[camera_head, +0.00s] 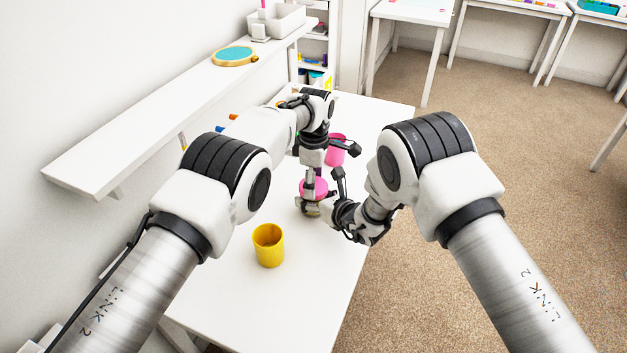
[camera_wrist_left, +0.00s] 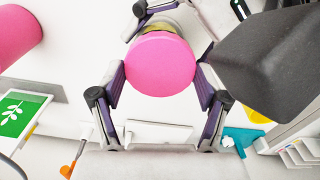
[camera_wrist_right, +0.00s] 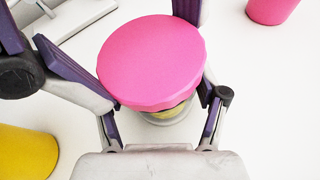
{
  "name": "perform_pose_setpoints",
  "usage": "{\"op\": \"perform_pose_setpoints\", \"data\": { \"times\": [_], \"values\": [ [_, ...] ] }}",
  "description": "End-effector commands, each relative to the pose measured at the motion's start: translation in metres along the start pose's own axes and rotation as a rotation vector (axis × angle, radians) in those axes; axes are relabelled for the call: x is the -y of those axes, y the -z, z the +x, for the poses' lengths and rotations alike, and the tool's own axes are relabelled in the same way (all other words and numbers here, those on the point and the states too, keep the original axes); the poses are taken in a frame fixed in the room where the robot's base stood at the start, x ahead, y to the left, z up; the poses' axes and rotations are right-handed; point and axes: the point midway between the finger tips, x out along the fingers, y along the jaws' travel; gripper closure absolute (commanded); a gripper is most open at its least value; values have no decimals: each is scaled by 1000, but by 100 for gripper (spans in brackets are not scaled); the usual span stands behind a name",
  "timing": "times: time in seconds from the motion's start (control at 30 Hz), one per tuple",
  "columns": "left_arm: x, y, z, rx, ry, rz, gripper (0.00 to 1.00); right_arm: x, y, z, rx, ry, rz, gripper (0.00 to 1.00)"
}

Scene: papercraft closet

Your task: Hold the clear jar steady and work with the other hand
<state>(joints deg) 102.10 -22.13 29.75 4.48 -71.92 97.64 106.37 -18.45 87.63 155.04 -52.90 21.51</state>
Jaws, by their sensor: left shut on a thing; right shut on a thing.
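The clear jar (camera_wrist_right: 172,114) stands upright on the white table, with something yellowish inside. Its round pink lid (camera_head: 314,187) sits on top and hides most of the jar from above. The lid fills the middle of the left wrist view (camera_wrist_left: 160,64) and the right wrist view (camera_wrist_right: 150,62). My left gripper (camera_wrist_left: 160,88) comes down from above and is shut on the lid, one finger at each side. My right gripper (camera_wrist_right: 160,125) reaches in from the right and is shut on the jar body just under the lid. The exact finger contacts are partly hidden.
A yellow cup (camera_head: 268,246) stands on the table in front of the jar. A pink cup (camera_head: 337,150) stands behind it, close to my left wrist. A white wall shelf (camera_head: 160,112) with a hoop (camera_head: 234,57) runs along the left.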

Motion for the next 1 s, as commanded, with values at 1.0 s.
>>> {"op": "perform_pose_setpoints", "data": {
  "times": [1.0],
  "values": [
    [2, -1, 8, -26, -12, -3021, 67, 0, 1, 0, 0, 0, 2, 100]
  ]
}}
